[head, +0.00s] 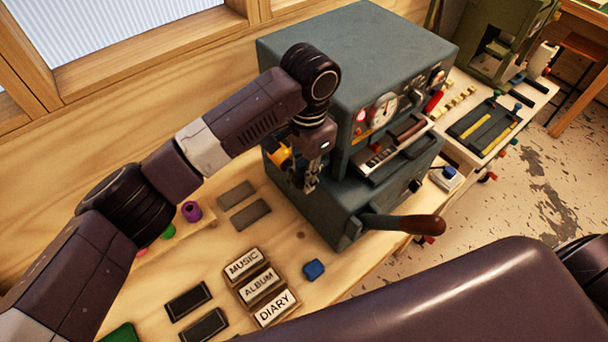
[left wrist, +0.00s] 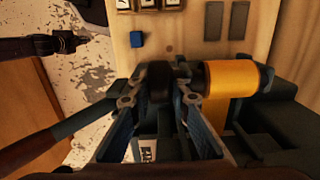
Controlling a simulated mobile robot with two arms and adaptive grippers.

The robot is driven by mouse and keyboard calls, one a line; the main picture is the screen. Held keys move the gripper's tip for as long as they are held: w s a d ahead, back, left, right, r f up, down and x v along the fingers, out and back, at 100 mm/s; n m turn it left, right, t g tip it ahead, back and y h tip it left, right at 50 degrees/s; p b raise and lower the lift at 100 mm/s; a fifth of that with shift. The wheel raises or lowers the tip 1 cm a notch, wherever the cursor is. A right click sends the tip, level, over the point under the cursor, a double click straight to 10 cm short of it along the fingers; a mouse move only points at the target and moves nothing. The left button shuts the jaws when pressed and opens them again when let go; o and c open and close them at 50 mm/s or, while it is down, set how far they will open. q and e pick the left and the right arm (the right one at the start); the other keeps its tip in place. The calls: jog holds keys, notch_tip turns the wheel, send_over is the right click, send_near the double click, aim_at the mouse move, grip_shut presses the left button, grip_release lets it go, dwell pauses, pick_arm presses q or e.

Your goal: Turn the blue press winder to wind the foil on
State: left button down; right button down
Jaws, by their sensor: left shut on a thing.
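The blue-grey press (head: 350,50) stands on the wooden bench against the wall. My left gripper (head: 312,183) is at its left side, pointing down. In the left wrist view my left gripper (left wrist: 160,100) is shut on the dark winder knob (left wrist: 160,82), with one finger on each side. The yellow foil roll (left wrist: 232,78) sits right beside the knob there; in the head view the foil roll (head: 284,157) is partly hidden by my gripper. My right gripper (left wrist: 66,42) seems to show small at the upper left of the wrist view; its fingers are unclear.
A lever with a brown handle (head: 415,224) sticks out from the press front. Type blocks (head: 260,287), a small blue block (head: 314,269) and dark plates (head: 250,214) lie on the bench. My right arm crosses the lower right.

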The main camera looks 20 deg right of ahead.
pick_arm(q)
jog(key=c, duration=1.8)
grip_release()
jog(key=shift+f, duration=0.1)
jog(key=r, duration=1.2)
jog(key=shift+w+d, duration=0.1)
jog(key=shift+d, duration=0.15)
